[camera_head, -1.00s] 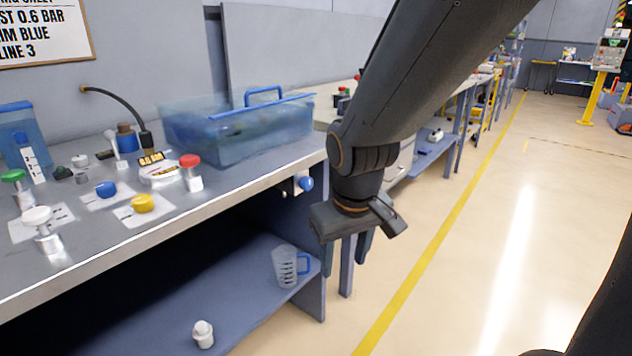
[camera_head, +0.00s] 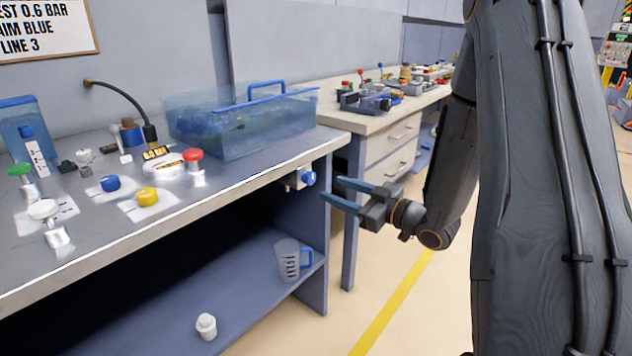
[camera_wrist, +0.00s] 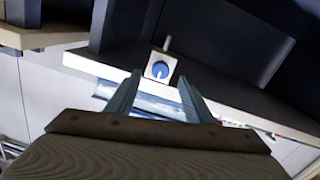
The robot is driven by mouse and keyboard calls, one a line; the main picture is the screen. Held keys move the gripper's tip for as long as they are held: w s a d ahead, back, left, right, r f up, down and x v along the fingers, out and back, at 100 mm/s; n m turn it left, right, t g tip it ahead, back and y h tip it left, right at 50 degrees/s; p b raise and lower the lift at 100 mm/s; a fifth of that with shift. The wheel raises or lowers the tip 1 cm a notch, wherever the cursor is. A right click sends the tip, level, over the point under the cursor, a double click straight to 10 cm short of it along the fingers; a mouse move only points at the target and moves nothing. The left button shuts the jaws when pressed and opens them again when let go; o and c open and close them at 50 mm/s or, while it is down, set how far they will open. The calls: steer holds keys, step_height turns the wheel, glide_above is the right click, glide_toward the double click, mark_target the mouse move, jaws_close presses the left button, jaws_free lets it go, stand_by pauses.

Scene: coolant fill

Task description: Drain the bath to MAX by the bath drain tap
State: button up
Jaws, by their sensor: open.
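The bath (camera_head: 240,130) is a clear blue-tinted tank with a blue handle, standing on the metal bench. The bath drain tap (camera_head: 307,178) has a round blue knob on a pale block at the bench's right front edge. My gripper (camera_head: 332,189) is open and empty just right of the tap, its two fingers pointing left toward it. In the wrist view the blue knob (camera_wrist: 160,70) on its white square block shows ahead, between and beyond the two fingertips (camera_wrist: 161,78). The fingers look apart from the knob. I cannot read the MAX mark or the bath's level.
A clear measuring jug (camera_head: 288,260) with a blue handle stands on the lower shelf (camera_head: 250,290), below the tap. A white bottle (camera_head: 206,326) is also there. Red, yellow, blue, white and green knobs crowd the bench top (camera_head: 110,235). A second bench (camera_head: 350,135) stands behind at the right.

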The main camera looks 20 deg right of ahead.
mark_target(312, 179)
steer(key=shift+y, duration=0.3)
steer(key=x, duration=0.7)
steer(key=shift+w+a+r, duration=0.2)
steer(key=shift+a, duration=0.05)
steer(key=c, duration=1)
